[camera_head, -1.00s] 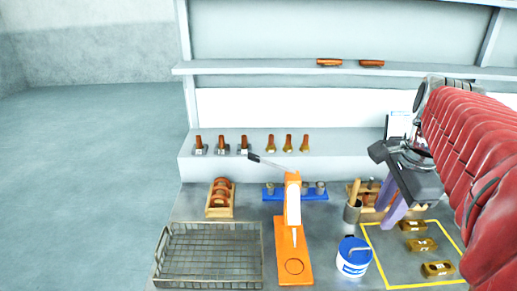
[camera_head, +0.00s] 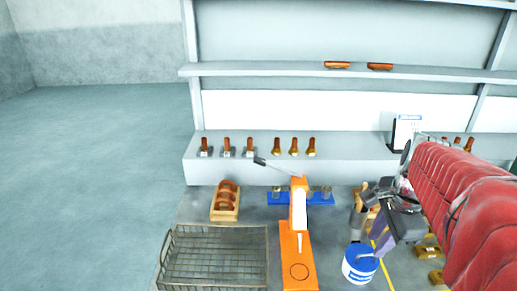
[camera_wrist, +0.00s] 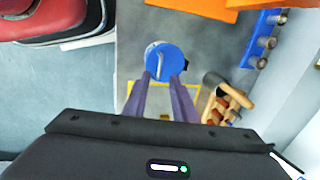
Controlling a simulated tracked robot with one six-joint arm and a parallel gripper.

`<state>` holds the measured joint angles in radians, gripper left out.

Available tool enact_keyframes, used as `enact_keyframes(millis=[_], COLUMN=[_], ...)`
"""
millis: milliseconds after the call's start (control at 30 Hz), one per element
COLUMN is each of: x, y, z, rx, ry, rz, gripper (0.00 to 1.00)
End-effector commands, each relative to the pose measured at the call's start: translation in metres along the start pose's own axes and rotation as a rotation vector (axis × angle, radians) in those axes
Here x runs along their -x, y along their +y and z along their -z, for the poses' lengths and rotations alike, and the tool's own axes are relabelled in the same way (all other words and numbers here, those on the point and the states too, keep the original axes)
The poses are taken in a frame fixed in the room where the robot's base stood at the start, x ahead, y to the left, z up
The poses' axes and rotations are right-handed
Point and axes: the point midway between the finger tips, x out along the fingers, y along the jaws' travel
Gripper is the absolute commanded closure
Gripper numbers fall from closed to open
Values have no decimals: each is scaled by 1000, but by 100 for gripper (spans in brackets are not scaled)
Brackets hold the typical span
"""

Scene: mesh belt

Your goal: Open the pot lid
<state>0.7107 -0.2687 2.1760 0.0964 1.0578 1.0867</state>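The pot (camera_head: 358,270) is a white and blue tub with a blue lid (camera_head: 360,257), standing on the grey table right of the orange stand. The lid also shows in the wrist view (camera_wrist: 172,52), with a thin, light handle across it. My gripper (camera_head: 380,252) has purple fingers pointing down, close to the pot's right side in the head view. In the wrist view my gripper (camera_wrist: 164,77) is open, its two fingertips apart near the edge of the lid with nothing between them. I cannot tell whether a fingertip touches the lid.
The orange stand (camera_head: 291,244) is just left of the pot, and a wire basket (camera_head: 215,226) is further left. A grey cup with a wooden-handled tool (camera_wrist: 213,82) and a wooden rack (camera_wrist: 212,112) stand close by. Brass parts (camera_head: 428,251) lie on the right.

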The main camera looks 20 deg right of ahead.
Motion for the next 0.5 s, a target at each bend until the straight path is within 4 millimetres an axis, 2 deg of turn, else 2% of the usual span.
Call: enact_keyframes(millis=[200,500], x=[-31,-44], y=[5,7], z=[3,4], rx=[-8,-10], ry=[-1,1], rz=[-3,0], gripper=[75,75])
